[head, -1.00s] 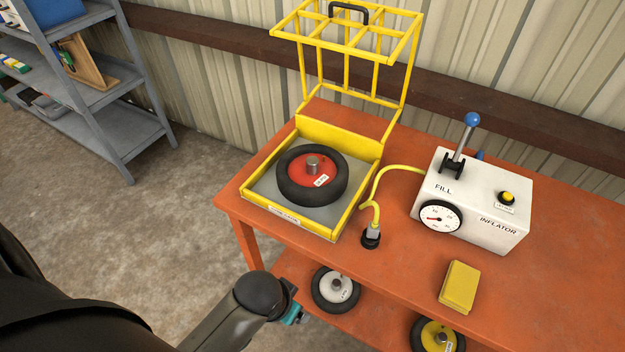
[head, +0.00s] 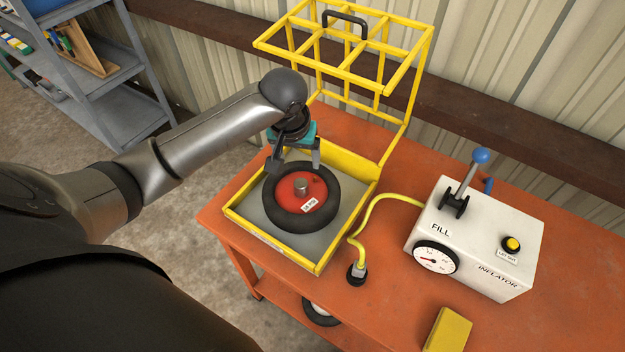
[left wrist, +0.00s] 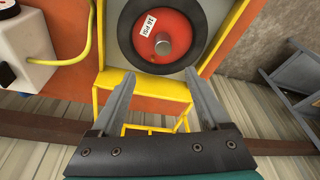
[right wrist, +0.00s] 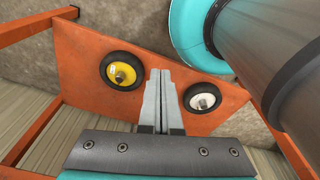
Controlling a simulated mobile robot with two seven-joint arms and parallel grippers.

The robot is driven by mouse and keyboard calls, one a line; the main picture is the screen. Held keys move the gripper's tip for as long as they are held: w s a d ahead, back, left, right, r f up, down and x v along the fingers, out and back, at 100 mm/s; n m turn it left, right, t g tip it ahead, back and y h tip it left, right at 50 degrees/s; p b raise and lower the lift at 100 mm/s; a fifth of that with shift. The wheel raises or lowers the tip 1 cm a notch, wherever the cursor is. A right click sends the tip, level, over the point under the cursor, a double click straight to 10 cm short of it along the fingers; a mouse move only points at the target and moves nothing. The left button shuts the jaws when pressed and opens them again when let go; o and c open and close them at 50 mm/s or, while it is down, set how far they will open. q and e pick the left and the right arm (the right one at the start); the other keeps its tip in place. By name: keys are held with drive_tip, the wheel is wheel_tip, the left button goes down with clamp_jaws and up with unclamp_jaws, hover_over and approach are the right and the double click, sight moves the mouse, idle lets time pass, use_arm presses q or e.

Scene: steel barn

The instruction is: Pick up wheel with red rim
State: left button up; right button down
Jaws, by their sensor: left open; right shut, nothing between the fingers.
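The wheel with the red rim (head: 275,212) lies flat in the yellow-framed tray on the orange table, its grey hub (head: 301,186) and white label facing up. My left gripper (head: 294,163) is open above the back edge of the wheel, its fingers apart and nothing between them. The wheel also shows in the left wrist view (left wrist: 163,35), beyond the fingertips (left wrist: 160,85). My right gripper (right wrist: 163,75) is shut and empty, seen only in its own wrist view, facing the lower shelf.
The yellow cage lid (head: 345,50) stands raised behind the tray (head: 318,268). A white inflator (head: 470,240) with a yellow hose stands to the right, and a yellow block (head: 447,330) lies in front. Wheels with yellow (right wrist: 123,73) and white (right wrist: 202,100) rims are on the lower shelf.

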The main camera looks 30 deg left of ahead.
use_arm(q)
drive_tip(key=b, duration=0.1)
approach(301, 183)
drive_tip(key=b+x, duration=0.1)
drive_tip(key=x, duration=0.3)
drive_tip(key=shift+w+d+f, duration=0.1)
drive_tip(key=shift+d+f, duration=0.05)
drive_tip(key=shift+w+f, duration=0.1)
drive_tip(key=shift+f, duration=0.55)
drive_tip(key=b+x, duration=0.1)
drive_tip(key=x, duration=0.2)
drive_tip(key=shift+a+f, duration=0.15)
drive_tip(key=shift+a, duration=0.1)
drive_tip(key=shift+w+f, duration=0.2)
drive_tip(key=shift+f, duration=0.5)
use_arm(e)
drive_tip(key=shift+g, duration=0.3)
drive_tip(key=s+f, duration=0.3)
drive_tip(key=shift+s+f, duration=0.15)
drive_tip(key=shift+f, duration=0.15)
use_arm(q)
drive_tip(key=shift+a, duration=0.1)
